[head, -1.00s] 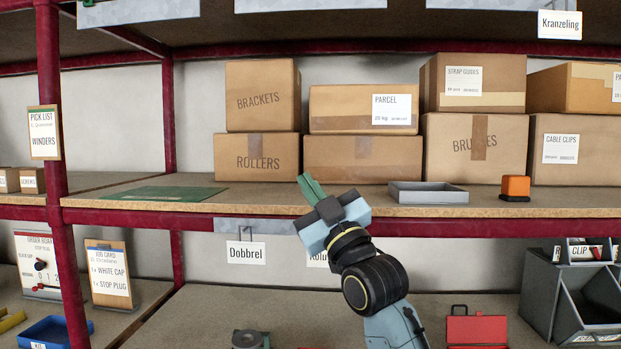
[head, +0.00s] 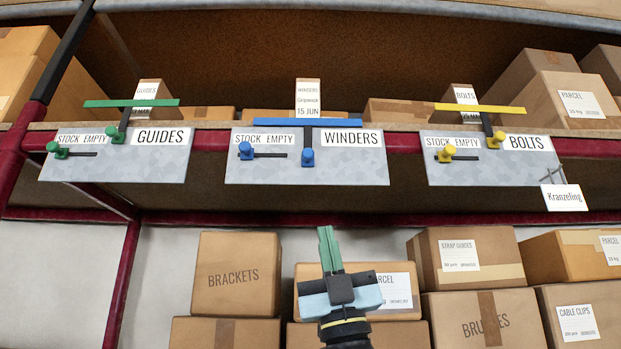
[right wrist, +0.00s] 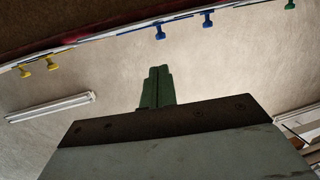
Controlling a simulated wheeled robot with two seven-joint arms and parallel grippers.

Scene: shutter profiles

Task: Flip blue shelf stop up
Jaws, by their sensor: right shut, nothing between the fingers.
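The blue shelf stop (head: 308,123) is a level blue bar on a short dark stem. It sits at the top edge of the grey WINDERS plate (head: 270,172), with a blue knob (head: 308,157) at the stem's lower end. A second blue knob (head: 246,150) sits at the left end of a slot under STOCK EMPTY. My right gripper (head: 326,230) points up, below the plate and apart from it. Its green fingers are shut and empty. In the right wrist view, the fingers (right wrist: 157,72) point toward the blue knobs (right wrist: 159,32). My left gripper is out of view.
A green stop (head: 130,103) at left and a yellow stop (head: 480,108) at right have similar plates. Cartons (head: 236,273) stand behind my right gripper on the lower shelf. A Kranzeling tag (head: 562,197) hangs at right. A red upright (head: 122,285) stands at left.

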